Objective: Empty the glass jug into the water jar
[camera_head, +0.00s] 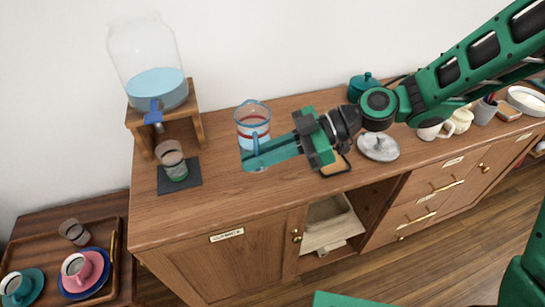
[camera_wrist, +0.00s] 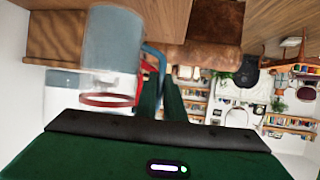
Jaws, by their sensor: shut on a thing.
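The glass jug (camera_head: 253,118) stands upright on or just above the cabinet top; I cannot tell which. It is clear, with bluish liquid and a red band. My gripper (camera_head: 252,157) reaches in from the right and is shut on the jug's handle, partly covering the jug's lower part. In the wrist view the jug (camera_wrist: 112,45) appears upside down, its blue handle (camera_wrist: 156,60) running to my fingers. The water jar (camera_head: 145,50), large and clear with blue water in its lower part and a blue tap, sits on a wooden stand left of the jug.
A glass (camera_head: 172,160) stands on a dark mat (camera_head: 180,188) below the tap. A grey lid (camera_head: 378,146), a teal pot (camera_head: 362,86) and mugs (camera_head: 435,131) lie to the right. A tray (camera_head: 22,247) with cups is at lower left. The front cabinet top is mostly clear.

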